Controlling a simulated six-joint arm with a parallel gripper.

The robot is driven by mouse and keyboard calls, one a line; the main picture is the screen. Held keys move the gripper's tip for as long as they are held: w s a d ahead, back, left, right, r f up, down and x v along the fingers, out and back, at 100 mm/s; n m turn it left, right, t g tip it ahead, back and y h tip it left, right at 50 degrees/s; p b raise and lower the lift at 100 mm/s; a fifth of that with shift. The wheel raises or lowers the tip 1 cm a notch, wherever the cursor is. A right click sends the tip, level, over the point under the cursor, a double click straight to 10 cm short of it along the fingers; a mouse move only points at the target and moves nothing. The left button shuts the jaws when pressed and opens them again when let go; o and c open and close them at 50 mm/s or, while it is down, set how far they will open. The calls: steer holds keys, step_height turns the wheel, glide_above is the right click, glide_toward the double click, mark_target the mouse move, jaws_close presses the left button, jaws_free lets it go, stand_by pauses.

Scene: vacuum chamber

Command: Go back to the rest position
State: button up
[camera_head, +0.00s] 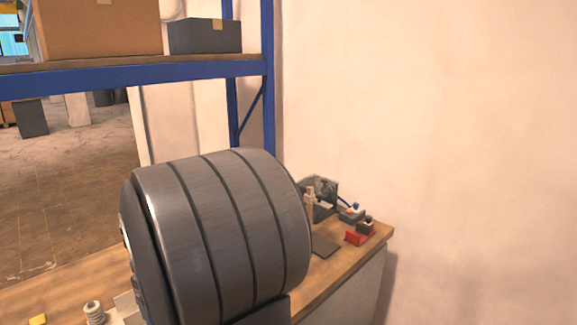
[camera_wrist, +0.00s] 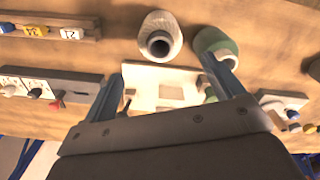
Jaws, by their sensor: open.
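My gripper (camera_wrist: 162,70) shows in the wrist view, its two blue-grey fingers spread wide apart. It is open, and nothing is held between the fingers. It points over a wooden bench, with a white plate with cut-outs (camera_wrist: 140,75) beyond the fingertips. A green cylinder (camera_wrist: 214,42) is close to the right fingertip; I cannot tell whether they touch. In the head view my gripper is not visible. A large dark grey ribbed cylinder (camera_head: 225,230) lies on its side on the wooden bench (camera_head: 335,272) and hides part of it.
A pale grey hollow cylinder (camera_wrist: 160,36) stands beyond the plate. A grey strip with knobs (camera_wrist: 50,84) is at left, and a rail with numbered tags (camera_wrist: 50,30) is above it. A red block (camera_head: 357,238) sits near the bench's right end. A blue-framed shelf (camera_head: 190,74) stands behind.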

step_height(320, 180, down, 11)
steer(key=shift+r, duration=0.15)
steer(key=d+r, duration=1.1)
steer(key=d, duration=0.1)
steer(key=w+a+r+n, duration=0.25)
steer(key=w+a, duration=0.35)
steer(key=a, duration=0.3)
steer(key=w+a+r+n, duration=0.2)
steer(key=w+a+r, duration=0.2)
steer(key=w+a, duration=0.4)
steer(key=s+a+f+n, duration=0.4)
steer(key=a+f, duration=0.4)
steer(key=a, duration=0.4)
